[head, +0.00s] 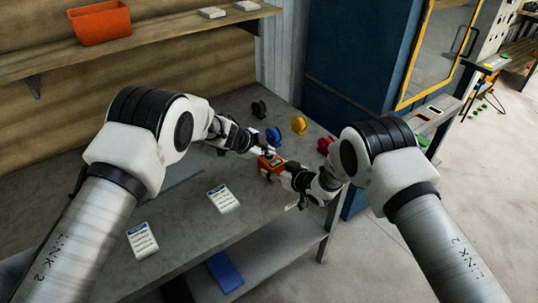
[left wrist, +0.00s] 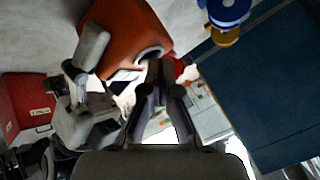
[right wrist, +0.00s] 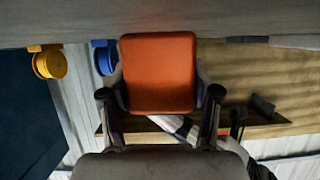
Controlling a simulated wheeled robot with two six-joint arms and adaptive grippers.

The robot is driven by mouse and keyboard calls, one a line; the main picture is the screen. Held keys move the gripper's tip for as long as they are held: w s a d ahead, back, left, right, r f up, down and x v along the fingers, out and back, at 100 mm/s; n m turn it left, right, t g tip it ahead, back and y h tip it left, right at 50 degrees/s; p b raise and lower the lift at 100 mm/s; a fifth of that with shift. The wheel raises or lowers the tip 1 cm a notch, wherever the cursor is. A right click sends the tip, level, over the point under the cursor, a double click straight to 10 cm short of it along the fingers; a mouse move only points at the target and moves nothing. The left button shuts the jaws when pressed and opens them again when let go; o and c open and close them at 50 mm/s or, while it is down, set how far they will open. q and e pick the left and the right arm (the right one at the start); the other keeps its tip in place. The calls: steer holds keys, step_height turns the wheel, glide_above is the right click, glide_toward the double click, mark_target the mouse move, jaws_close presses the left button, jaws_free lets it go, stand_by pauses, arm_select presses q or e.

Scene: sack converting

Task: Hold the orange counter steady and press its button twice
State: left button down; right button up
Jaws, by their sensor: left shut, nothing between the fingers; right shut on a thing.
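The orange counter (head: 268,165) is at the middle of the grey bench, near its right end. My right gripper (head: 284,172) is shut on it; in the right wrist view the counter (right wrist: 158,72) sits between the two fingers (right wrist: 159,95). My left gripper (head: 262,150) is shut and empty, right beside the counter at its far side. In the left wrist view its closed fingertips (left wrist: 158,68) are by a pale round ring on the counter (left wrist: 120,35). I cannot tell whether they touch the button.
Blue (head: 273,136), yellow (head: 299,125), red (head: 325,145) and black (head: 259,109) round items stand behind the counter. Two white cards (head: 225,199) (head: 143,240) lie on the bench (head: 190,262) in front. An orange bin (head: 100,22) stands on the wall shelf. A blue cabinet (head: 350,55) is behind.

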arm_select(q)
steer(key=shift+r, duration=0.9)
steer(key=shift+r, duration=2.55)
step_height(320, 180, up, 4)
steer(key=shift+f, duration=0.1)
steer(key=shift+f, duration=4.4)
